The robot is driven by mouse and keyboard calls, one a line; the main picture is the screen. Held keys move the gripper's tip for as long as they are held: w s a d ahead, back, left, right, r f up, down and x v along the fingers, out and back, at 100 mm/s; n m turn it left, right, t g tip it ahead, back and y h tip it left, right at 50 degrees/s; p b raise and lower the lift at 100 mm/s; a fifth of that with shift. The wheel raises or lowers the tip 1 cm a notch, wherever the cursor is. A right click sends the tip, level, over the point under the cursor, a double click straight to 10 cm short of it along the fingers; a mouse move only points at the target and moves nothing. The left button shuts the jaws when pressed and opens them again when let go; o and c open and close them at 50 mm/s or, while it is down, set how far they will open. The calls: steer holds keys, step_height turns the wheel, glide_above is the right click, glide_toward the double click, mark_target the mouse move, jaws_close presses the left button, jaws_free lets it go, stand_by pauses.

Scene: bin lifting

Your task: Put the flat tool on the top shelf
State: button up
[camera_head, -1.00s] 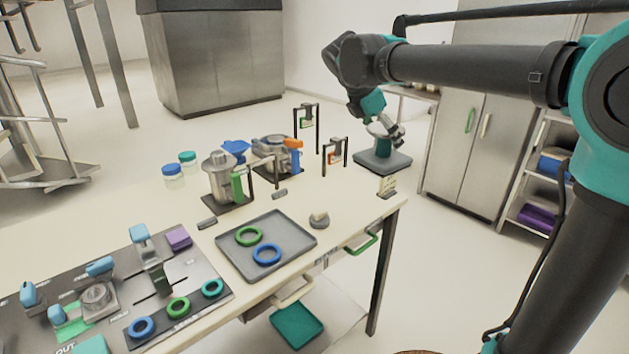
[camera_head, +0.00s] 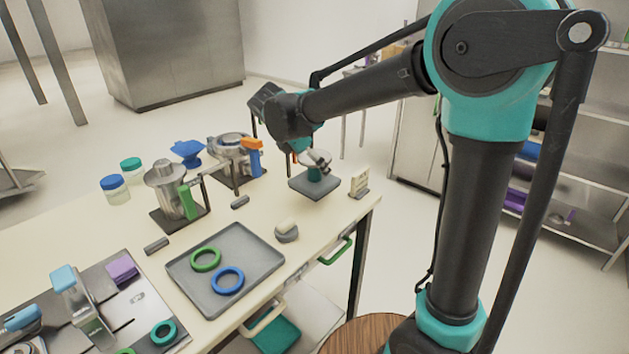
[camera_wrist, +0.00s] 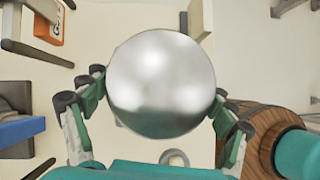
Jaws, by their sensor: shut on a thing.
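My gripper (camera_head: 318,158) is shut on the flat tool, a grey square plate (camera_head: 314,188) with a teal post and a shiny metal knob. The tool hangs plate down near the table's far right corner; I cannot tell its exact height there. In the wrist view the round metal knob (camera_wrist: 160,85) sits between the two fingers and hides what is below it. A metal shelf rack (camera_head: 590,92) stands at the right, partly behind my arm. Its top is cut off by the picture edge.
The table holds a grey tray (camera_head: 180,268) with a green and a blue ring, a metal jug (camera_head: 170,190), lidded jars (camera_head: 114,187) and a small sign stand (camera_head: 359,182). A purple bin (camera_head: 514,201) is low on the rack. Floor between table and rack is clear.

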mark_target(315, 180)
steer(key=shift+f, duration=2.65)
steer(key=shift+f, duration=0.1)
steer(key=o, duration=1.8)
